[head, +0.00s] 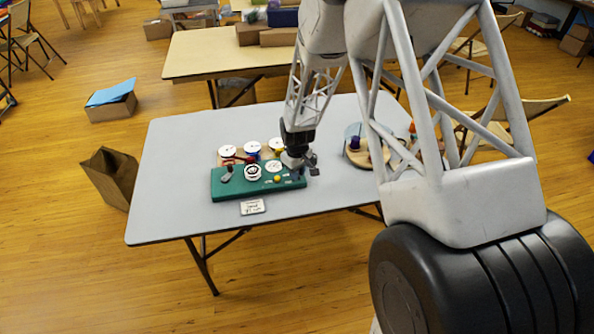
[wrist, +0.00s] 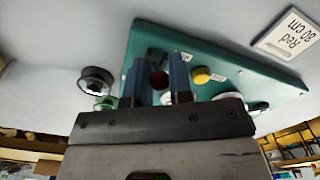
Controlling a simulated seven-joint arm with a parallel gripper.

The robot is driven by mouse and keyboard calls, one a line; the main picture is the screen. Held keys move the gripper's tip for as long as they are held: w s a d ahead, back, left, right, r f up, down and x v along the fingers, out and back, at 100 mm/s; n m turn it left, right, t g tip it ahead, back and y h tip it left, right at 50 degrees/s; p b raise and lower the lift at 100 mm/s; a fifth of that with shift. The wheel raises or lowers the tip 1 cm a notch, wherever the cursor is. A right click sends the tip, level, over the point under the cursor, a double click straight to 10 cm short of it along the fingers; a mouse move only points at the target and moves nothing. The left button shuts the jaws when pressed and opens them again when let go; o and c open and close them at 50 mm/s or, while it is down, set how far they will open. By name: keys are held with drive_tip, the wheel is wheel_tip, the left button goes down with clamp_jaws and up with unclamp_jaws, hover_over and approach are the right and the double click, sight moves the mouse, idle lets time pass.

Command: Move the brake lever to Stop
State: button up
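The green panel box (head: 228,189) sits on the grey table. It also fills the middle of the wrist view (wrist: 262,73), with a yellow button (wrist: 201,75) and small white labels. My gripper (head: 300,168) is low over the box's right end, fingers pointing down. In the wrist view a dark red knob (wrist: 159,80) shows in the gap between my two dark fingers (wrist: 160,70). It may be the brake lever's; its shaft and the label wording cannot be made out. The fingers look apart, and I cannot tell whether either touches the knob.
Several ribbon spools (head: 228,150) stand behind the box. A grey crank (head: 227,173) is at its left. A card (wrist: 285,35) reading "Red 80 cm" lies in front. A black-and-white round piece (wrist: 95,80) sits beside the box. A round wooden board (head: 360,158) is farther right.

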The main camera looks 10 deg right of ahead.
drive_tip(key=shift+c, duration=0.7)
drive_tip(key=shift+w, duration=0.1)
drive_tip(key=shift+w+r, duration=0.25)
drive_tip(key=shift+w, duration=0.45)
drive_tip(key=shift+w, duration=0.8)
